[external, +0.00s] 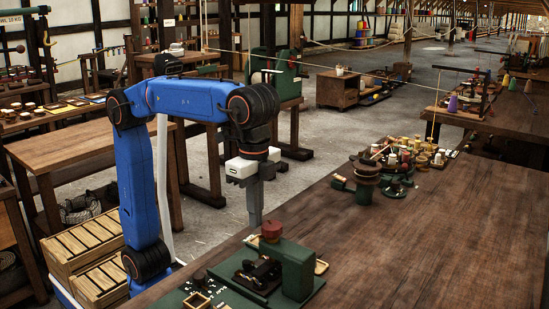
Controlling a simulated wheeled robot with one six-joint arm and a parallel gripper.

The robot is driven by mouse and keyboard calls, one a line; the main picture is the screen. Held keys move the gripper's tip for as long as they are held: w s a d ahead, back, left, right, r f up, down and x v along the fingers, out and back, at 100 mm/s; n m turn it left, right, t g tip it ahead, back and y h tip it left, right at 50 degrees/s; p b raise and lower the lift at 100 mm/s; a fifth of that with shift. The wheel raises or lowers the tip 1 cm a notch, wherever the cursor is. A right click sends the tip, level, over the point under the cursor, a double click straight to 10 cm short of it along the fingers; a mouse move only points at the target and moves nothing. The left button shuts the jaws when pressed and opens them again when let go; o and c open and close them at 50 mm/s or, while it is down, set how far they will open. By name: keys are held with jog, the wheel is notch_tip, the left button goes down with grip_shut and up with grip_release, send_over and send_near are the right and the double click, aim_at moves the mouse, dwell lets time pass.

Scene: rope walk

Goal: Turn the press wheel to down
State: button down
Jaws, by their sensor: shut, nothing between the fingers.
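A green press-like device (297,268) stands on the near part of the wooden bench (430,235), with dark metal parts (258,274) at its left. A red-brown round knob (271,231) sits at its top; I cannot tell for sure whether this is the press wheel, nor read its setting. My gripper (256,221) points straight down, shut and empty, just left of and slightly above the knob in the picture. I cannot tell whether its tips touch anything. No other wheel on the device shows clearly.
Brown discs (367,178) and several small pots and spools (410,150) stand farther along the bench. Small trays (197,300) lie by the device's near left. The middle and right of the bench are clear. Slatted crates (85,243) stand on the floor at left.

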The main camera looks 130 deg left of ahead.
jog(key=shift+s+a, duration=0.1)
jog(key=shift+a, duration=0.75)
jog(key=shift+a, duration=0.75)
dwell(0.5)
notch_tip(320, 180, up, 6)
jog(key=shift+s+a, duration=0.15)
jog(key=shift+s, duration=0.05)
dwell(0.6)
